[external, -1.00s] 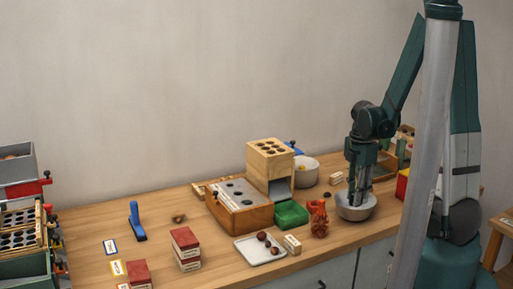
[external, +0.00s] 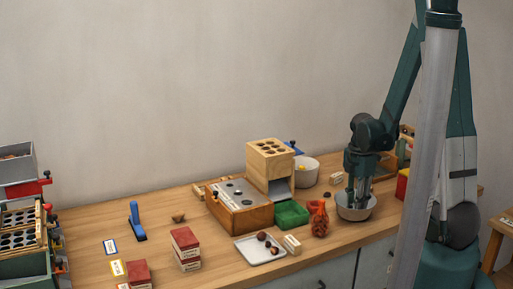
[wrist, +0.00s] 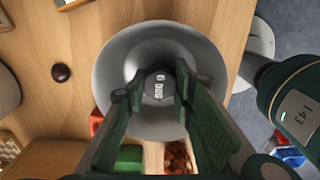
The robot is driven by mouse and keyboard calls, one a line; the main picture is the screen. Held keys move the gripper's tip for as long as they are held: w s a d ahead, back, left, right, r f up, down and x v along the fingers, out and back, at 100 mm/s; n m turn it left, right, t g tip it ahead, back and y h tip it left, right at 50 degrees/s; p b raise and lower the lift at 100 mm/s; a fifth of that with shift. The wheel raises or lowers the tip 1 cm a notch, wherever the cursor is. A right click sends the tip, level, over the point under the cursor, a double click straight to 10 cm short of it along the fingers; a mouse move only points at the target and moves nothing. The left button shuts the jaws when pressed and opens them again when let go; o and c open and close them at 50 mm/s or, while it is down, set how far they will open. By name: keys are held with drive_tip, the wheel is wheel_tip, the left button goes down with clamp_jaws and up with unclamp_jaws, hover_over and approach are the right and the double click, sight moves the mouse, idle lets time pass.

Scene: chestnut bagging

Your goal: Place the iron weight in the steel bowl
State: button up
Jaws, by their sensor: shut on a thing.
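The steel bowl (external: 356,211) stands on the wooden bench at the right in the external view. In the wrist view the bowl (wrist: 112,62) is seen from above, with its wide grey rim around my fingers. My gripper (wrist: 160,88) points down into the bowl and is shut on the iron weight (wrist: 158,77). The weight is dark, with pale markings on its top, and lies between the fingertips within the bowl. I cannot tell whether it touches the bowl's bottom. In the external view my gripper (external: 355,203) reaches below the rim, and the weight is hidden.
A red net bag (external: 319,220) stands just left of the bowl. Further left are a green bin (external: 291,215) and a white tray (external: 246,250) with chestnuts. A white bowl (external: 307,171) stands behind. A dark chestnut (wrist: 61,72) lies beside the steel bowl.

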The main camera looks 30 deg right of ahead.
drive_tip(key=shift+f, duration=0.15)
drive_tip(key=o, duration=1.2)
drive_tip(key=shift+r+p, duration=1.55)
drive_tip(key=shift+r, duration=4.6)
